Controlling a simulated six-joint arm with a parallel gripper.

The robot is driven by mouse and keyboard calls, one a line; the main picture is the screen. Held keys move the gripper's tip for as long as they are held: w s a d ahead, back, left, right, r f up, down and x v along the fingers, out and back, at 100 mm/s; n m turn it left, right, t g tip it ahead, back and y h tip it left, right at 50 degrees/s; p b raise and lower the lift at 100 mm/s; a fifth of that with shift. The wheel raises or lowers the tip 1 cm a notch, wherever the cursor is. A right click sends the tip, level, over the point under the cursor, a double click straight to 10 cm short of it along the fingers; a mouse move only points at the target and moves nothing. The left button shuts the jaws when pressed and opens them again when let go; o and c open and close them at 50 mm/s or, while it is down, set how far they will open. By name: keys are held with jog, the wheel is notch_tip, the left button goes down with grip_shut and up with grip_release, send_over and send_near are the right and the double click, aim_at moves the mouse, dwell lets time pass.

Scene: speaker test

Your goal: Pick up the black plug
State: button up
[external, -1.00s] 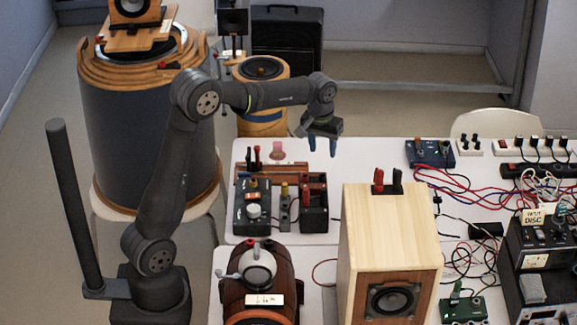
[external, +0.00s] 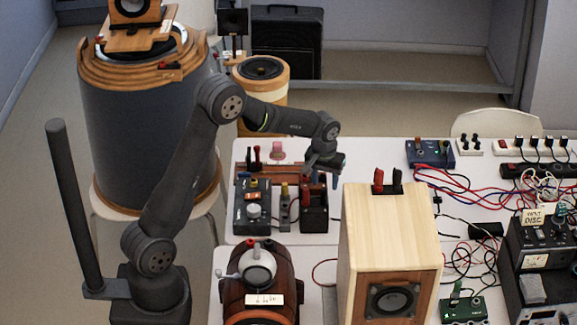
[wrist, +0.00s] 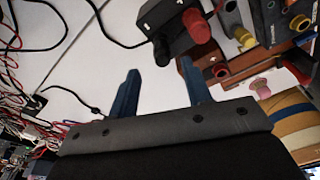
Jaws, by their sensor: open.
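A black plug (wrist: 161,50) sticks out of the side of a small black box (wrist: 168,20), beside a red plug (wrist: 196,27), in the wrist view. My gripper (wrist: 159,68) has its two blue fingers apart and empty. The black plug lies just past the fingertips, roughly between them in that picture; I see no contact. In the external view my gripper (external: 324,180) hangs over the black box (external: 315,217), near its red plug (external: 304,190). I cannot make out that box's black plug there.
A wooden speaker (external: 382,220) with another red and black plug pair on top stands to the right. A black unit with a knob (external: 253,212) sits left of the box. Cables cover the right of the table. Bare white tabletop lies between box and speaker.

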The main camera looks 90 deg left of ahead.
aim_at(324, 189)
jog(key=f, duration=0.5)
jog(key=shift+a, duration=0.3)
grip_shut()
jog(key=shift+r, duration=0.2)
